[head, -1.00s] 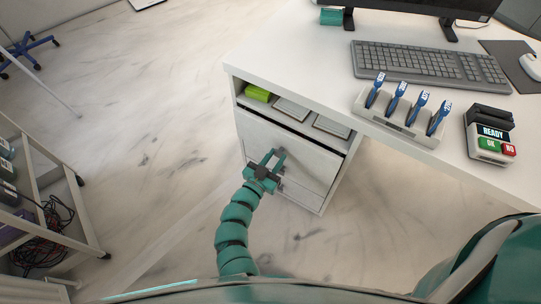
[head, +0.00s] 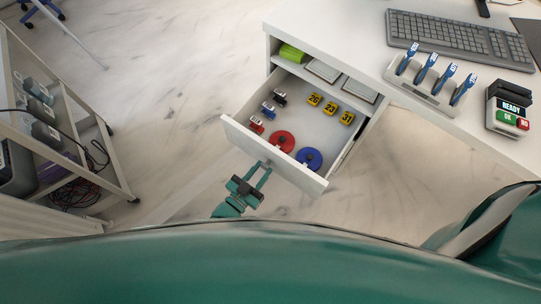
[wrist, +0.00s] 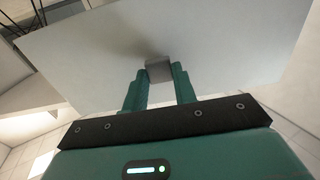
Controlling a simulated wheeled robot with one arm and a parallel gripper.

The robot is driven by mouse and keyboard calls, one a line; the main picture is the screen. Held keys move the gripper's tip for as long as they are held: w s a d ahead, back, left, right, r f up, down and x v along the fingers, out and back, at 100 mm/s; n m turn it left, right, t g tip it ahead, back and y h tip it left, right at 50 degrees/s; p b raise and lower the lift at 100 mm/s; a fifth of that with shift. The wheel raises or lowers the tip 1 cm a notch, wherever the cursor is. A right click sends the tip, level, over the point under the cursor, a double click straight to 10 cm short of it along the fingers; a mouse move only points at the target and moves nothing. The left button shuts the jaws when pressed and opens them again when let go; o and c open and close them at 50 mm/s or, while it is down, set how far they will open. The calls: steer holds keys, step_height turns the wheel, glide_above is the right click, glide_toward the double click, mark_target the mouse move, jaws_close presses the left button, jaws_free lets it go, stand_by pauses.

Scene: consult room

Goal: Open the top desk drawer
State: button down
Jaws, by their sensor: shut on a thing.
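The top desk drawer (head: 262,150) is pulled well out from the white desk (head: 300,37) in the head view. Inside it lie a red disc (head: 283,141), a blue disc (head: 309,158), yellow number tags (head: 330,107) and small red, blue and black items (head: 268,109). My gripper (head: 264,172) is at the middle of the drawer's front panel. In the wrist view my gripper (wrist: 159,75) is shut on the grey drawer handle (wrist: 158,69), with the white drawer front (wrist: 220,45) just beyond it.
An open shelf above the drawer holds a green item (head: 291,54) and flat trays (head: 323,70). A metal cart (head: 105,130) stands at the left.

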steer(key=shift+v, duration=1.2)
steer(key=c, duration=1.1)
jaws_free()
steer(key=b+v, duration=0.2)
steer(key=v, duration=1)
steer(key=shift+f, duration=0.1)
